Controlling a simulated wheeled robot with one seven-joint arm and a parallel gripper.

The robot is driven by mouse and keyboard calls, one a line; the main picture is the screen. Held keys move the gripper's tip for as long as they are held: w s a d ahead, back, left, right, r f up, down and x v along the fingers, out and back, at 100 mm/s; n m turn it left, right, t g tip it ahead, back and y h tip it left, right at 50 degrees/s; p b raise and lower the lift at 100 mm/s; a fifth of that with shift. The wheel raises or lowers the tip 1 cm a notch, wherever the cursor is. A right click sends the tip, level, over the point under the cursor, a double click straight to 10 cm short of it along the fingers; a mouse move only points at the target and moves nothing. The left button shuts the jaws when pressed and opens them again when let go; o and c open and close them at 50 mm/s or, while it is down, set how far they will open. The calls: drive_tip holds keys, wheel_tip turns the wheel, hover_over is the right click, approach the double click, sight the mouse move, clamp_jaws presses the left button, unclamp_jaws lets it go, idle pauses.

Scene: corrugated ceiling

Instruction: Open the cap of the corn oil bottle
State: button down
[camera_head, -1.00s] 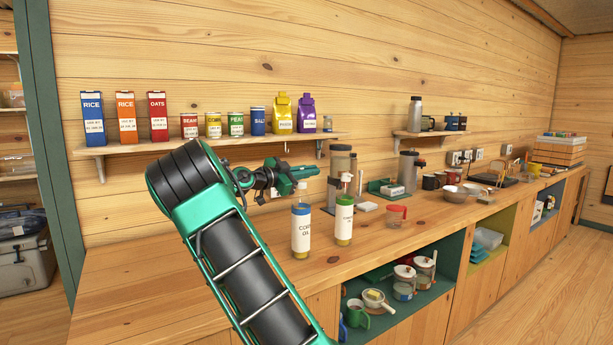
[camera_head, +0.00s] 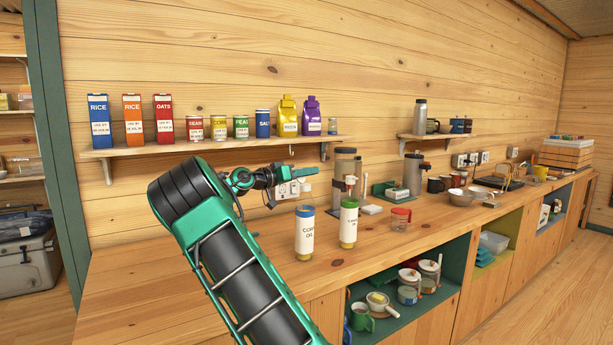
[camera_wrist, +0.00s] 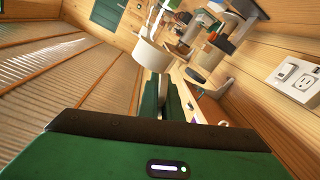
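The corn oil bottle (camera_head: 304,240) stands upright on the counter, with a white label and a blue cap (camera_head: 305,211) on its top. A second bottle (camera_head: 348,225) with a green cap and a similar label stands just to its right. My gripper (camera_head: 303,172) points right in the air, above the blue cap in the picture and apart from both bottles. In the wrist view its green fingers (camera_wrist: 165,100) look close together, with no bottle seen between them. The gap between them is unclear.
The wooden counter (camera_head: 190,268) is clear left of the bottles. A red-lidded jar (camera_head: 400,219) and a tall grey dispenser (camera_head: 344,165) stand nearby. A wall shelf (camera_head: 215,146) with boxes and cans is above my gripper. A wall outlet (camera_head: 286,190) is behind it.

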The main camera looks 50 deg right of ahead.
drive_tip(key=shift+w+f+n, duration=0.2)
drive_tip(key=shift+w+n, duration=0.1)
drive_tip(key=shift+n, duration=0.8)
drive_tip(key=c, duration=2.2)
unclamp_jaws()
drive_tip(key=w+a, duration=0.2)
drive_tip(key=a, duration=0.8)
drive_tip(key=shift+a, duration=0.3)
drive_tip(key=shift+f, duration=0.1)
